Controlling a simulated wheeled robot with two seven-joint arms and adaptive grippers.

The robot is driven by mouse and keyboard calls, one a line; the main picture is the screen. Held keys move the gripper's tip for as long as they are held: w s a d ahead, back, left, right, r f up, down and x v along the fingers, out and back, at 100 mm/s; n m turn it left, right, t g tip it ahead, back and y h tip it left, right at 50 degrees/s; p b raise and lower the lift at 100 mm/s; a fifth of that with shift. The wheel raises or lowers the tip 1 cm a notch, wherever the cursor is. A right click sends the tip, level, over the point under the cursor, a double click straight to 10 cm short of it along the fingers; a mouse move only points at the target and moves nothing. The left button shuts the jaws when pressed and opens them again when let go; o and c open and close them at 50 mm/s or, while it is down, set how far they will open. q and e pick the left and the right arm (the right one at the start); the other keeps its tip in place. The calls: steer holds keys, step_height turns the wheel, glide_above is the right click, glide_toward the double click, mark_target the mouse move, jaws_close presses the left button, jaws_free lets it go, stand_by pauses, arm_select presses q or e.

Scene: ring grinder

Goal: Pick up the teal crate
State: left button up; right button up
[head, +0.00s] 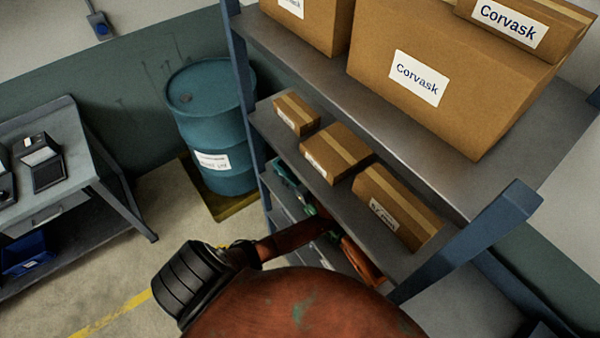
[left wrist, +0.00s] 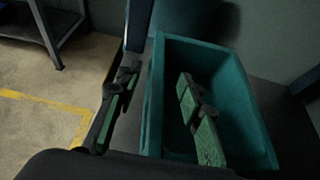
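The teal crate (left wrist: 235,105) is an open-topped box in the left wrist view, and its inside looks empty apart from my finger. In the head view only a small part of the crate (head: 284,172) shows, on a lower shelf behind the upright. My left gripper (left wrist: 158,85) is open. One green-padded finger is outside the crate's left wall and the other is over or inside the crate, with the wall between them. Both fingers look apart from the wall. In the head view the gripper (head: 312,208) is mostly hidden below a shelf. My right gripper is not in view.
The metal rack (head: 265,50) has a blue upright close by. Several cardboard boxes (head: 398,205) stand on the shelves above. A blue drum (head: 215,125) stands left of the rack, and a grey workbench (head: 85,165) is at the far left. The floor between is clear.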

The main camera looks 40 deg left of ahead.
arm_select(q)
steer(key=shift+x, duration=1.5)
steer(key=shift+s, duration=0.1)
steer(key=shift+c, duration=0.2)
jaws_close()
steer(key=shift+r, duration=0.1)
